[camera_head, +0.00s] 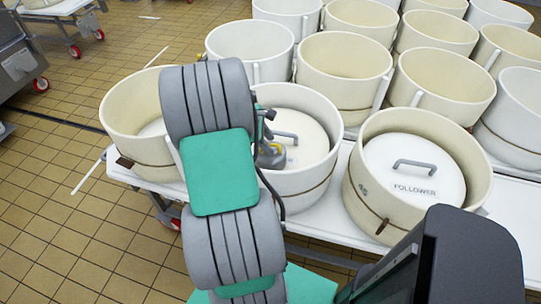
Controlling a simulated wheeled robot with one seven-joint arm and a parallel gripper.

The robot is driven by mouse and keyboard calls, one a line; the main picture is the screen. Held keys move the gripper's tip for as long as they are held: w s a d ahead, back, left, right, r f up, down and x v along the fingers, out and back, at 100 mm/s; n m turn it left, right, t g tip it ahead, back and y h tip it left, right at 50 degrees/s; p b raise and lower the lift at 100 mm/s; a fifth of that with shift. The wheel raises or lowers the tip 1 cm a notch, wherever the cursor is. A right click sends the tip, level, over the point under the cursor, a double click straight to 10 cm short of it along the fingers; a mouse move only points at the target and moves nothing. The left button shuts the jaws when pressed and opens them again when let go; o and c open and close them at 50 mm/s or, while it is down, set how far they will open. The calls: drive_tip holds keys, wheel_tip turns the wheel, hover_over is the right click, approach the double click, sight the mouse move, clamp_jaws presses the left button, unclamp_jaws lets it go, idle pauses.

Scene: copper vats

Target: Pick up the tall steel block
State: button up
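I cannot make out a tall steel block anywhere in this view. My arm reaches up the middle of the picture and covers part of the scene behind it. A small part of the end of my arm, with my gripper (271,155), shows at the arm's right side, over or in front of a white tub (315,183). Its fingertips are hidden, so I cannot see whether it is open, shut or holding anything. That tub has a white lid inside with a grey bar handle (287,136).
A cream tub (396,209) at the right holds a white lid marked FOLLOWER (414,166). Another cream tub (127,131) stands left of my arm. Several more tubs crowd the white table (328,226) behind. Tiled floor (60,205) is open at the left; a wheeled cart (72,18) stands beyond.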

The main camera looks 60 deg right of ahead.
drive_tip(key=shift+c, duration=0.2)
clamp_jaws()
idle(1.1)
drive_tip(key=shift+w+d+r, duration=0.1)
drive_tip(key=shift+r, duration=0.05)
